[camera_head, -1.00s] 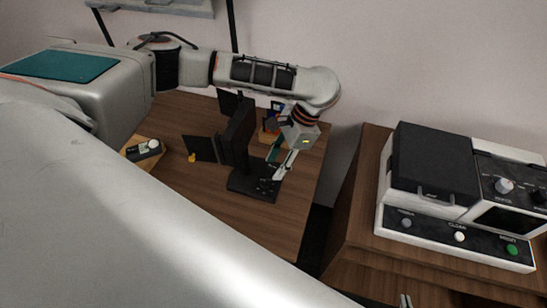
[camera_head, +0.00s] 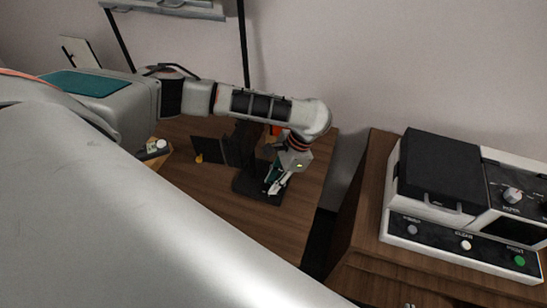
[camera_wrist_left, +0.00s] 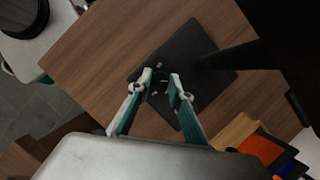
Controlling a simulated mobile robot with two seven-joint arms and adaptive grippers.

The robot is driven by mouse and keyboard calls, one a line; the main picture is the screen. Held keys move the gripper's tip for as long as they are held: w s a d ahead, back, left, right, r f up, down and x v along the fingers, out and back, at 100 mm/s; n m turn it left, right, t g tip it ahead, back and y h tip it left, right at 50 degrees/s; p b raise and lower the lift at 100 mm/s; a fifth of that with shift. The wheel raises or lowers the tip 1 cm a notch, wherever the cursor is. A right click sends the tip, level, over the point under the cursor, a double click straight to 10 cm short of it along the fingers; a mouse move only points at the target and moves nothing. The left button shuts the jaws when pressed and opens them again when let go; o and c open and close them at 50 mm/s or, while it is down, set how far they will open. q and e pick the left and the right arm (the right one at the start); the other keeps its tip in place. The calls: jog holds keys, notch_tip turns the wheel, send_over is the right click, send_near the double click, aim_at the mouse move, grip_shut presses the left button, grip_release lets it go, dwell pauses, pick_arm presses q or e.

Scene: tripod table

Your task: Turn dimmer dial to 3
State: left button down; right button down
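A black lamp-like stand with a flat dark base (camera_head: 245,185) is on the wooden table. The base also shows in the left wrist view (camera_wrist_left: 210,88). Small light marks and a small control, perhaps the dimmer dial (camera_wrist_left: 160,79), show on the base between my fingertips; its setting is too small to read. My left gripper (camera_head: 272,188) points down over the base's right part. In the left wrist view its fingertips (camera_wrist_left: 162,78) are apart, one on each side of that control. I cannot tell if they touch it. A pale tip at the bottom edge (camera_head: 409,306) may be my right gripper.
Dark panels (camera_head: 210,150) of the stand rise close to the left gripper. An orange item (camera_wrist_left: 262,146) lies near the base. A black-and-white machine with buttons and knobs (camera_head: 425,234) sits on a wooden cabinet at right. The table front (camera_head: 245,225) is clear.

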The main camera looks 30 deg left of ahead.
pick_arm(q)
jog(key=shift+m, duration=0.3)
jog(key=m+t, duration=0.1)
jog(key=m, duration=0.2)
jog(key=m+t+y, duration=0.1)
jog(key=m, duration=0.2)
jog(key=shift+s+d, duration=0.1)
jog(key=shift+s, duration=0.05)
jog(key=m+t, duration=0.1)
jog(key=m, duration=0.1)
jog(key=m+t, duration=0.1)
jog(key=m, duration=0.3)
jog(key=shift+s+m+t, duration=0.25)
jog(key=shift+m+t, duration=0.15)
jog(key=m+t, duration=0.1)
jog(key=m, duration=0.2)
jog(key=m+t+h, duration=0.1)
jog(key=m, duration=0.2)
jog(key=shift+s, duration=0.2)
jog(key=m, duration=0.2)
jog(key=m+t+h, duration=0.1)
jog(key=m, duration=0.1)
jog(key=m+h, duration=0.1)
jog(key=m, duration=0.1)
jog(key=shift+a+m, duration=0.3)
jog(key=c, duration=1.8)
grip_release()
jog(key=shift+r, duration=0.1)
